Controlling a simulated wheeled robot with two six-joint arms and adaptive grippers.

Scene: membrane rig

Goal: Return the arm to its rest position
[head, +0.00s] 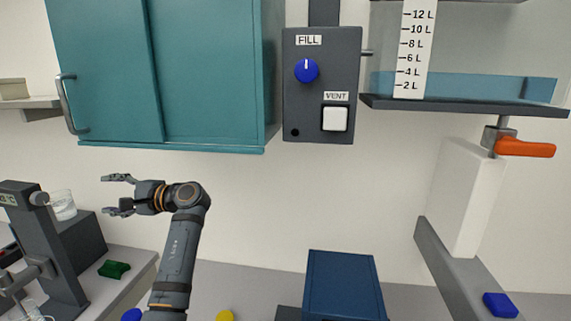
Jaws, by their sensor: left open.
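My left gripper (120,194) is raised in front of the pale wall, below the teal cabinet (207,80). Its fingers point left, spread apart, with nothing between them. My left arm (177,255) comes up from the bottom of the head view and bends left at the top. The gripper is apart from the cabinet and from the counter. My right gripper does not show.
A control box (320,110) with a blue knob (307,70) and a white VENT switch (335,118) hangs right of the cabinet. A tank with a litre scale (414,50) and an orange valve handle (525,148) are at right. A dark stand (45,245) stands at left.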

